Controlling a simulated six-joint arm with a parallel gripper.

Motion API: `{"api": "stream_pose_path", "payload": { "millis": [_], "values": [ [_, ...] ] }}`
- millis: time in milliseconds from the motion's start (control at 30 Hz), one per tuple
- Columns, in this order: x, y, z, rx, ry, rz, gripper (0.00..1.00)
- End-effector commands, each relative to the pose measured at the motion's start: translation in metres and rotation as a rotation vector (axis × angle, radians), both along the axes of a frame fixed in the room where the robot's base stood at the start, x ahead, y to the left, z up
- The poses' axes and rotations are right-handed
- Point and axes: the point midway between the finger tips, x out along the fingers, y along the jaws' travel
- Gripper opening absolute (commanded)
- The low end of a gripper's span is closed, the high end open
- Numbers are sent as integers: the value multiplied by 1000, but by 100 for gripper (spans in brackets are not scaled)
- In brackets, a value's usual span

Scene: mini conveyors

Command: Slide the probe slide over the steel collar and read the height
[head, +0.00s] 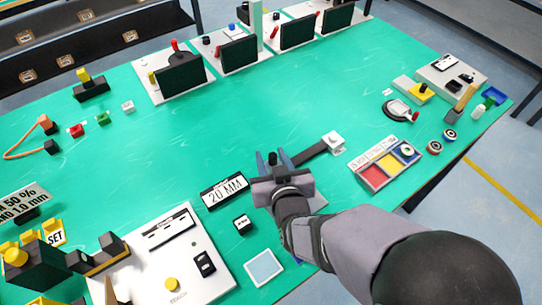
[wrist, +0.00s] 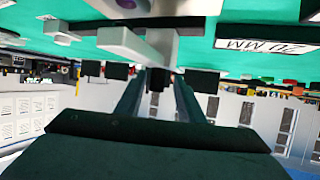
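My gripper (head: 273,160) is over the front middle of the green table, its two fingers apart. In the wrist view the fingers (wrist: 158,82) stand either side of a small dark piece (wrist: 155,79), with gaps visible beside it. A pale grey bar (wrist: 125,42), possibly part of the probe slide, lies just past the fingertips. A dark rail (head: 310,153) runs from beside my gripper to a small white block (head: 334,139) on the right. I cannot pick out the steel collar with certainty. My gripper and wrist hide part of this fixture.
A "20 MM" sign (head: 224,191) stands left of my gripper, with a small black block (head: 242,223) nearer. A tray with red, yellow and blue sections (head: 407,173) lies right. A white control panel (head: 150,270) is front left. The table's middle is mostly clear.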

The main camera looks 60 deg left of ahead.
Motion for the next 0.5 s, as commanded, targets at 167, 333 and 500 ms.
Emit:
{"api": "stream_pose_path", "payload": {
  "millis": [167, 333, 500],
  "values": [
    [-4, -10, 5, 2, -1, 0, 35],
    [-12, -27, 13, 3, 0, 2, 35],
    [-19, -45, 21, 2, 0, 3, 35]
  ]
}}
